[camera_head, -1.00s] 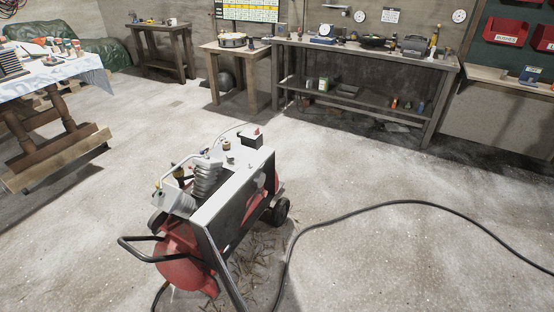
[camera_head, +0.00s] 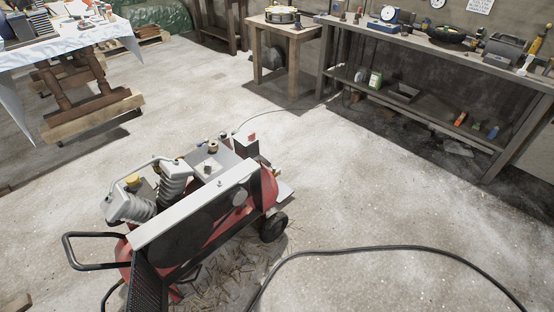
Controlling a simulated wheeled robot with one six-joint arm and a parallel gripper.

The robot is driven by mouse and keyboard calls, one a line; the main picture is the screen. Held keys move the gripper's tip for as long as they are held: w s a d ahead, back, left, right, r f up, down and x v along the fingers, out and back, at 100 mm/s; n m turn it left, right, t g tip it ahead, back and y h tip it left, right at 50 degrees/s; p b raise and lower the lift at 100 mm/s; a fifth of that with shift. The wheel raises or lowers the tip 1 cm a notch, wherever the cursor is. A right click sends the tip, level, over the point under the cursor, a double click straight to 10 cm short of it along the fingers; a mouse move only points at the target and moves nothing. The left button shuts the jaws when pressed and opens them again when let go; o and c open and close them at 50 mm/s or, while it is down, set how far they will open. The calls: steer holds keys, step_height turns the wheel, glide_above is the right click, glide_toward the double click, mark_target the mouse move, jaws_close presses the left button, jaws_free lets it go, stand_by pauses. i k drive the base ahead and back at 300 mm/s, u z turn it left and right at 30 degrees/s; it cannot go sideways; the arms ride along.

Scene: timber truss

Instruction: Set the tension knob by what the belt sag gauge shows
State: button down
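A red air compressor (camera_head: 262,192) with a grey pump, a black handle and a wheel stands on the floor at the lower middle. A long light-coloured cover or guard (camera_head: 195,204) runs along its near side. A small box with a red top (camera_head: 245,144) and small knob-like parts (camera_head: 212,146) sit on its top plate. I cannot tell which of these is the tension knob or the belt sag gauge. My gripper is not in view.
A black hose (camera_head: 395,249) curves over the floor to the right. A long workbench (camera_head: 430,50) with tools stands at the back right, beside a small wooden table (camera_head: 287,33). A cloth-covered table (camera_head: 60,45) stands at the left. The floor between is open.

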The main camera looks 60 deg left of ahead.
mark_target(248, 209)
steer(key=i, duration=2.15)
steer(key=u, duration=3.4)
